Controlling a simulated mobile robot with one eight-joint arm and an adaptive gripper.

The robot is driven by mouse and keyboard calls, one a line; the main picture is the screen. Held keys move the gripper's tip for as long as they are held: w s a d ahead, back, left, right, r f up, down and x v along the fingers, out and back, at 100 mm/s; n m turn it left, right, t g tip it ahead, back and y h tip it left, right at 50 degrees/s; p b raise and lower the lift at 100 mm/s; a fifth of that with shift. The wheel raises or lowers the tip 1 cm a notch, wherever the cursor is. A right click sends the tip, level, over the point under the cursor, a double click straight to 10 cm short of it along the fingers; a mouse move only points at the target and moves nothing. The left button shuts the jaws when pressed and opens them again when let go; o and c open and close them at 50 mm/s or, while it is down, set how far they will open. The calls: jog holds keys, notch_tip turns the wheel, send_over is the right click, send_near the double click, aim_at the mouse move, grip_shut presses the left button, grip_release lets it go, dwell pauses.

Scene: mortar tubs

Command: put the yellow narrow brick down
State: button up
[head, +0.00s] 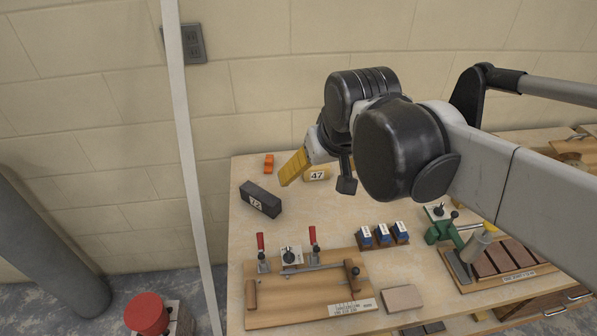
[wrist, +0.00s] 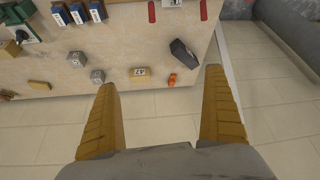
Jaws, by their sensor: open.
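My gripper (head: 289,180) has yellow ribbed fingers and is just left of the brick in the head view. In the wrist view my gripper (wrist: 160,80) is wide open, with nothing between its fingers. The fingers appear apart from the brick and above the table.
A dark brick labelled 72 (head: 261,199) and a small orange object (head: 269,163) lie near the brick. A clamp board (head: 300,315), blue blocks (head: 382,233) and a brick tray (head: 515,277) occupy the front and right. Bare tabletop lies around the dark brick.

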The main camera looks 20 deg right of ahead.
jog(key=s+a+f+t, duration=0.1)
jog(key=s+f, duration=0.3)
jog(key=s, duration=0.3)
jog(key=shift+s+a+f+t, duration=0.15)
jog(key=shift+s+a+t, duration=0.05)
jog(key=shift+a+t, duration=0.15)
notch_tip(320, 180, down, 2)
jog(key=shift+f+b, duration=0.25)
jog(key=shift+b, duration=1)
